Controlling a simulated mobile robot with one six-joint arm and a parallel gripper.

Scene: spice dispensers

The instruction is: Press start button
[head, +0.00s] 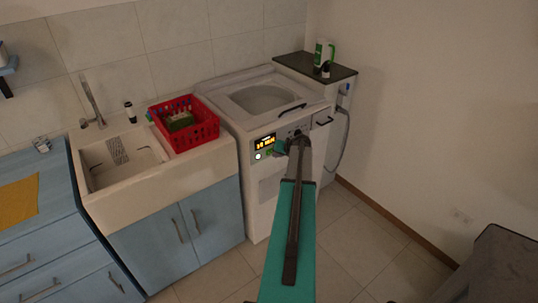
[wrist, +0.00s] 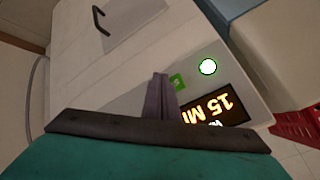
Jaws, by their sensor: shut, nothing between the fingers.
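The washing machine (head: 268,190) has a front control panel with a lit orange display (head: 264,143). A small green square with a light mark (wrist: 177,82) is between that round button and my fingers. My gripper (wrist: 161,82) is shut and empty, its fingertips close to the green square. I cannot tell whether they touch the panel.
A red basket (head: 205,127) stands on the sink counter to the left. A dark-topped cabinet (head: 335,72) with a green-and-white bottle (head: 323,54) stands to the right. The floor in front is clear.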

